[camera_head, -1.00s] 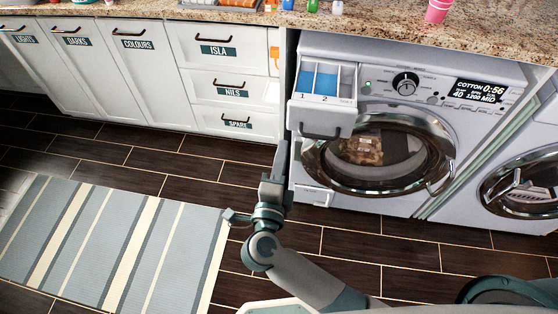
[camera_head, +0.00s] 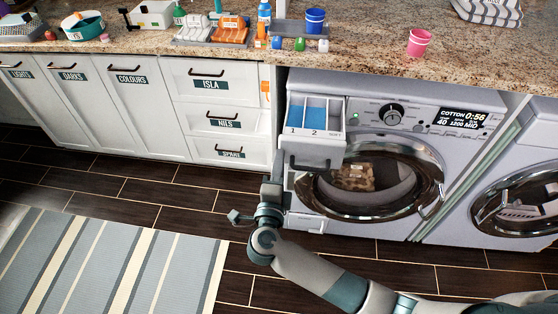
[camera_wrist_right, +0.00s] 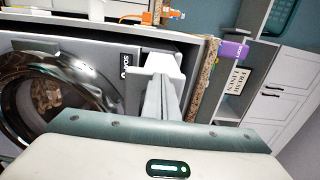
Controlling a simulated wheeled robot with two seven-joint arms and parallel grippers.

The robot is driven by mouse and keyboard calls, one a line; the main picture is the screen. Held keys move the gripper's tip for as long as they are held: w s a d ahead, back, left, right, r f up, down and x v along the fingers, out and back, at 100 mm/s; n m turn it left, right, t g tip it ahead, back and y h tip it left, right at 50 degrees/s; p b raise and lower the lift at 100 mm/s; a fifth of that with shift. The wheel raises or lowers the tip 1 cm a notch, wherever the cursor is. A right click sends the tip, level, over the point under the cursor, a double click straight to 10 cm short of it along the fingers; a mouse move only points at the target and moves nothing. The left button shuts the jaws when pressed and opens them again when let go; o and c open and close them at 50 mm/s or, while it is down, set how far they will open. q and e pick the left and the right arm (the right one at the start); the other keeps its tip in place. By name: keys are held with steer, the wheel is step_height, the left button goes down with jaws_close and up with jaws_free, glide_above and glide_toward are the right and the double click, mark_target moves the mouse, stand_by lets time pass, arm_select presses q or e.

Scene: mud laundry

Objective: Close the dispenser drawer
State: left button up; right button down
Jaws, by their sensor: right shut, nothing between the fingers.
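The dispenser drawer (camera_head: 311,155) is pulled out of the washing machine's upper left. Its blue compartment and the numbers 1 and 2 show from above. A dark handle is on its front. My right gripper (camera_head: 280,160) is shut and empty, pointing up at the drawer front's lower left edge. Whether it touches the drawer I cannot tell. In the right wrist view my right gripper (camera_wrist_right: 163,82) reaches toward the machine, beside the round door. My left gripper is not in view.
The washing machine's round door (camera_head: 375,178) is closed, right of my gripper. White labelled drawers (camera_head: 225,120) stand to the left under a granite counter (camera_head: 370,55) with several small items. A striped rug (camera_head: 110,265) lies on the dark floor. A second machine stands at right.

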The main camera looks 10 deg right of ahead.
steer(key=b+x, duration=0.1)
steer(key=x, duration=1.8)
steer(key=shift+w+d+f, duration=0.1)
steer(key=shift+f, duration=0.05)
steer(key=shift+w, duration=0.2)
steer(key=shift+d+r, duration=0.1)
steer(key=shift+r, duration=0.2)
steer(key=shift+r, duration=0.1)
